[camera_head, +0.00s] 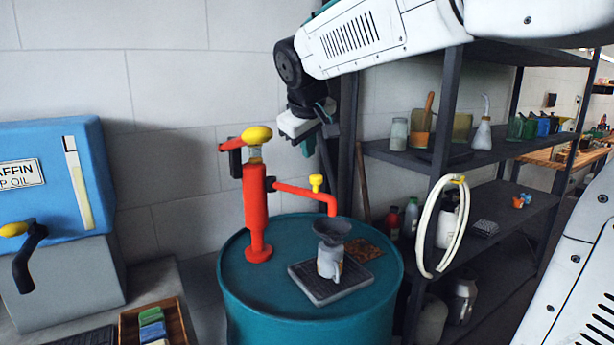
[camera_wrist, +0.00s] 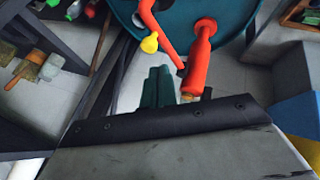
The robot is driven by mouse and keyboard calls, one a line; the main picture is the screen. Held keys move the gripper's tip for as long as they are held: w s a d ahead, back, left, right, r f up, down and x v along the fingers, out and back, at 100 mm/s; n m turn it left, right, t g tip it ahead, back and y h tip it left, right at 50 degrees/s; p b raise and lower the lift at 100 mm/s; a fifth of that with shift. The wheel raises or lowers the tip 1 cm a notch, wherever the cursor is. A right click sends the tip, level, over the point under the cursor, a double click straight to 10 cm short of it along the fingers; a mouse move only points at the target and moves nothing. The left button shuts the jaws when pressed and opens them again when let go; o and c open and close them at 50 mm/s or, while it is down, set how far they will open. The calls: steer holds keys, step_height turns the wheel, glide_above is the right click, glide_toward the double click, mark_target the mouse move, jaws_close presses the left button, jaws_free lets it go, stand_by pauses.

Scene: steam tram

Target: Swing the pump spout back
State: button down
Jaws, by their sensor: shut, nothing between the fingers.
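The red hand pump (camera_head: 256,205) stands upright on the teal drum (camera_head: 240,290), with a yellow knob on top. Its red spout (camera_head: 297,190) reaches right and bends down at its end, over a dark funnel (camera_head: 331,231) in a small pale jug (camera_head: 328,262). A yellow tap (camera_head: 316,183) sits on the spout. My gripper (camera_head: 307,147) is above and behind the spout, apart from it. In the wrist view my teal fingers (camera_wrist: 158,86) are together and empty, below the spout (camera_wrist: 163,30) and left of the pump (camera_wrist: 198,62). The jug is not visible there.
A dark tray (camera_head: 345,285) lies under the jug. A dark shelf rack (camera_head: 440,160) with bottles and a hanging pale hose (camera_head: 424,235) stands right of the drum. A blue oil cabinet (camera_head: 50,200) is at left. The wall is close behind the pump.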

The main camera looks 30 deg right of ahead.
stand_by(0.3)
steer(key=x, duration=1)
steer(key=shift+w, duration=0.1)
